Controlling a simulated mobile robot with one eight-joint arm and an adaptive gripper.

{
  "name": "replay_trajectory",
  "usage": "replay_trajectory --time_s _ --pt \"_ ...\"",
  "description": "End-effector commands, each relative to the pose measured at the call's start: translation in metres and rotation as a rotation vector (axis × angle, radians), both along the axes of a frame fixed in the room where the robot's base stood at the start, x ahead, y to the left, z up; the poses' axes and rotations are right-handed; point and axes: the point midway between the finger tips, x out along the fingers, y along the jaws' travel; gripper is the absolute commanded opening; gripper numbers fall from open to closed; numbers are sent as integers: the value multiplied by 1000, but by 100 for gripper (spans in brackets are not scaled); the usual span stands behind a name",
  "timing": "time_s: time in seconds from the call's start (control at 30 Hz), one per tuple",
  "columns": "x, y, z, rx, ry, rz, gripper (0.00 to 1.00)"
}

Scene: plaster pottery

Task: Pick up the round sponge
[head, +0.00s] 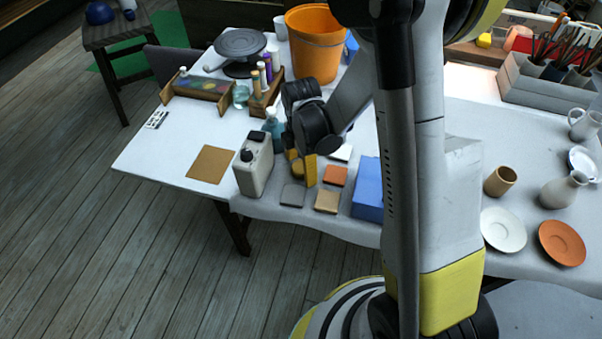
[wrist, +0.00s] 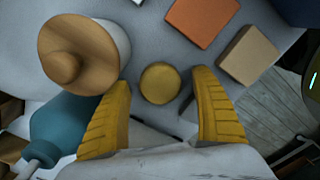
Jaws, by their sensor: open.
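The round sponge (wrist: 160,83) is a small yellow disc on the pale tabletop in the wrist view. My gripper (wrist: 162,96) is open, with one yellow finger to the left of the sponge and one to the right. A gap shows on both sides, so neither finger appears to touch it. In the head view my gripper (head: 302,166) is low over the table, between the white canister and the coloured tiles. I cannot make out the sponge in the head view; my gripper seems to hide it.
A wooden-topped round object (wrist: 78,54) and a teal bottle (wrist: 66,128) stand close to the left finger. An orange tile (wrist: 200,20) and a beige tile (wrist: 248,56) lie beyond the right finger. The white canister (head: 254,168) and blue box (head: 367,192) flank my gripper.

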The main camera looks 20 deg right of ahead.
Motion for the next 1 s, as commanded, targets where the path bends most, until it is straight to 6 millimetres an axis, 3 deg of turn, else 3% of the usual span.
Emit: replay_trajectory --time_s 0.2,0.23,0.37,0.77,0.87,1.0 --pt "0 0 -2 0 0 0 75" --pt "0 0 -2 0 0 0 70" --pt "0 0 -1 0 0 0 32" --pt "0 0 1 0 0 0 31" --pt "0 0 13 0 0 0 31" --pt "0 0 44 0 0 0 31"
